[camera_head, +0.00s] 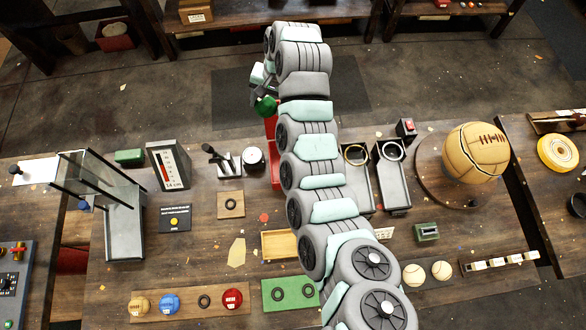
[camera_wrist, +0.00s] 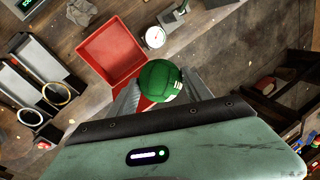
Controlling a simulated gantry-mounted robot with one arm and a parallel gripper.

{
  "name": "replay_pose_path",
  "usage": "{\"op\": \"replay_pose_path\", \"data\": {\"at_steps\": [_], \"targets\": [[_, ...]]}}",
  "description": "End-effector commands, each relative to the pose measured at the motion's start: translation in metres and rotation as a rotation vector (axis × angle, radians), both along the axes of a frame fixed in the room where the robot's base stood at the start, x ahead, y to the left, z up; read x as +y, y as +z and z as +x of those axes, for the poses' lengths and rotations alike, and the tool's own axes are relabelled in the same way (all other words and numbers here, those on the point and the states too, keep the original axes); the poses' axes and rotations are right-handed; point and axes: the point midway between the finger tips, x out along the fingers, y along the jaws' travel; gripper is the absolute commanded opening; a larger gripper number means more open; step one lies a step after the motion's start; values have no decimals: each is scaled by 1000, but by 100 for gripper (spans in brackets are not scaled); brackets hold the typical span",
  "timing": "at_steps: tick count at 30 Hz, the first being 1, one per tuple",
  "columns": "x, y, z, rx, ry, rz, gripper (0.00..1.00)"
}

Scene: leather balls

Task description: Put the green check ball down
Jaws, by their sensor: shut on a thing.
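The green ball (camera_wrist: 161,81) is dark green with pale stitching on one side. My gripper (camera_wrist: 160,92) is shut on it in the wrist view, with a finger on either side. In the head view the ball (camera_head: 265,106) and my gripper (camera_head: 262,92) are at the far edge of the workbench. A red tray (camera_wrist: 112,50) lies just beyond the ball in the wrist view, and the ball overlaps its corner. In the head view my arm hides most of the red tray (camera_head: 272,150). I cannot tell the ball's exact height.
A round dial gauge (camera_wrist: 154,38) stands beside the red tray. Two dark ramps with rings (camera_head: 391,180) stand right of my arm. A large tan ball (camera_head: 475,153) sits on a round board at the right. A lever device (camera_head: 228,163) stands left of the tray.

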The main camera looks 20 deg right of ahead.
Motion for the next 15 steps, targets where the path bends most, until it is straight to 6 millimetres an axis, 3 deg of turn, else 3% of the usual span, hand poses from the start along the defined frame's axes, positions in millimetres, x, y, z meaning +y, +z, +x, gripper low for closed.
{"op": "replay_pose_path", "data": {"at_steps": [1,7,15], "targets": [[-6,-19,-9,-1,-45,8,6],[-32,-62,-43,-1,-204,5,6],[-50,-89,-69,-2,-310,-1,6]]}}
